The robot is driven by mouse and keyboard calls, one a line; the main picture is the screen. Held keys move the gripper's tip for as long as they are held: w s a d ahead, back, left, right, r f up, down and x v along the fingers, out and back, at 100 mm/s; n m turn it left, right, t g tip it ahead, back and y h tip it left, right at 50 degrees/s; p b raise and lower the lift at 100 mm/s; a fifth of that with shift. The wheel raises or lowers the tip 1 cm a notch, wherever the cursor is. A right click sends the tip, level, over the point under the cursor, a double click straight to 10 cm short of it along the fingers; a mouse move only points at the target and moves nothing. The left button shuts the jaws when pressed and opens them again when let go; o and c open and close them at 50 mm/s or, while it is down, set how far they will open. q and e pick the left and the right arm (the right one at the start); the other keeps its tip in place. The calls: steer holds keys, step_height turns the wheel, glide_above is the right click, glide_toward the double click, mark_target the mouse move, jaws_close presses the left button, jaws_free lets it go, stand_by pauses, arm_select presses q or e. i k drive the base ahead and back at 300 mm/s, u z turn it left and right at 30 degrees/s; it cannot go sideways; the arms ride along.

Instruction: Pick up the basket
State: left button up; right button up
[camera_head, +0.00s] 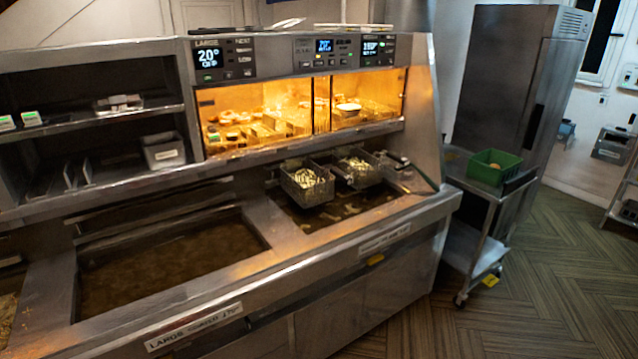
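Two wire baskets with pale fries in them sit side by side over the right-hand fryer well. The left basket (306,186) is nearer the well's middle. The right basket (357,171) is a little farther back. A dark handle-like piece (398,158) shows beside the right basket; I cannot tell which basket it belongs to. A green box (494,168) on the trolley at the right could also be called a basket. Neither of my grippers is in view.
A wide fryer well (170,265) with brown oil lies at the left. A lit warming cabinet (300,110) stands behind the baskets. A steel trolley (462,225) stands right of the fryer, before a tall fridge (505,90). The floor (540,290) at front right is clear.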

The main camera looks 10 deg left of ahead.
mark_target(308, 183)
steer(key=z, duration=0.4)
steer(key=k, duration=0.5)
steer(key=z, duration=1)
steer(key=i, duration=2.45)
steer(key=u, duration=0.85)
steer(key=i, duration=0.95)
steer(key=u, duration=1.6)
steer(key=i, duration=0.65)
steer(key=u, duration=2.55)
steer(key=k, duration=0.9)
